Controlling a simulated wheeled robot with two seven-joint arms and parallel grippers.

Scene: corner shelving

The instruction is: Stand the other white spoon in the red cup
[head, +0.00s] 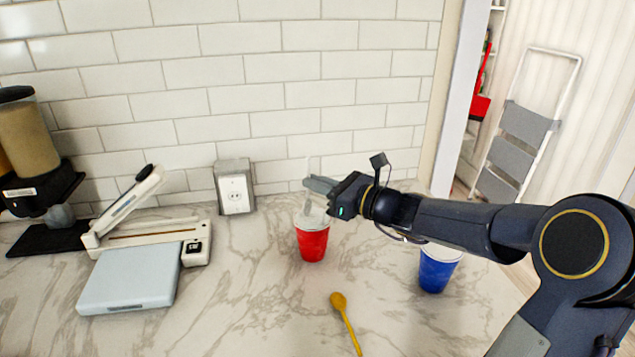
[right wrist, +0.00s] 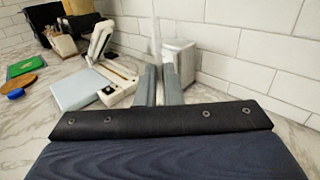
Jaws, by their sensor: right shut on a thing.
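The red cup (head: 312,243) stands upright on the marble counter, in the middle of the head view. My right gripper (head: 318,186) is above the cup and shut on a white spoon (right wrist: 156,38), whose pale upper part sticks up past the fingers. Below the fingers, a pale piece (head: 308,207) shows at the cup's mouth. I cannot tell whether it is the held spoon's lower end or another white spoon. The inside of the cup is hidden. In the right wrist view my fingers (right wrist: 165,84) point toward the tiled wall. My left gripper is out of view.
A blue cup (head: 436,272) stands partly behind my right arm. A yellow spoon (head: 344,318) lies in front of the red cup.

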